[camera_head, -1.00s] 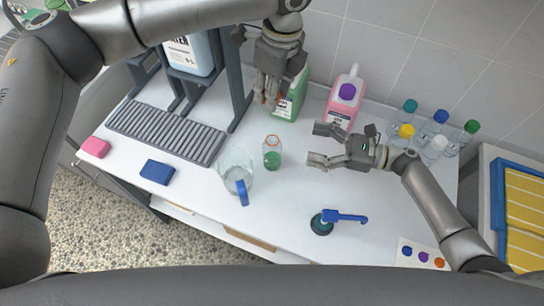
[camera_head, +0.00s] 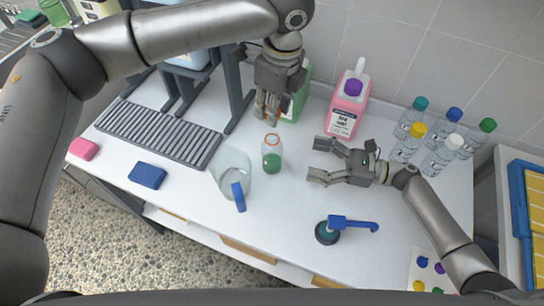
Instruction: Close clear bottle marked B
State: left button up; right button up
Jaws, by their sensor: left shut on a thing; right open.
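A small clear bottle (camera_head: 272,163) with green contents and an orange-red ring at its neck stands upright on the white table, mid-picture. I cannot read a letter on it. My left gripper (camera_head: 267,115) points down just above and behind this bottle, apart from it in the picture. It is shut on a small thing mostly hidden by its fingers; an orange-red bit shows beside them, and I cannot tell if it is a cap. My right gripper (camera_head: 318,160) is open and empty, to the right of the bottle, with its fingers pointing left towards it.
A clear jug (camera_head: 233,170) with a blue handle stands left of the bottle. A pink jug (camera_head: 345,115) and green container (camera_head: 299,98) stand behind. Several capped clear bottles (camera_head: 437,158) stand right. Grey rack (camera_head: 150,132) is left.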

aim_at(272, 149)
jog(key=x, duration=1.2)
jog(key=shift+w, duration=0.1)
jog(key=c, duration=1.6)
pick_arm(q)
jog(key=shift+f, duration=2.5)
pick_arm(e)
jog(key=shift+o, duration=0.2)
pick_arm(q)
jog(key=shift+f, duration=0.9)
jog(key=shift+f, duration=0.55)
pick_arm(e)
grip_shut()
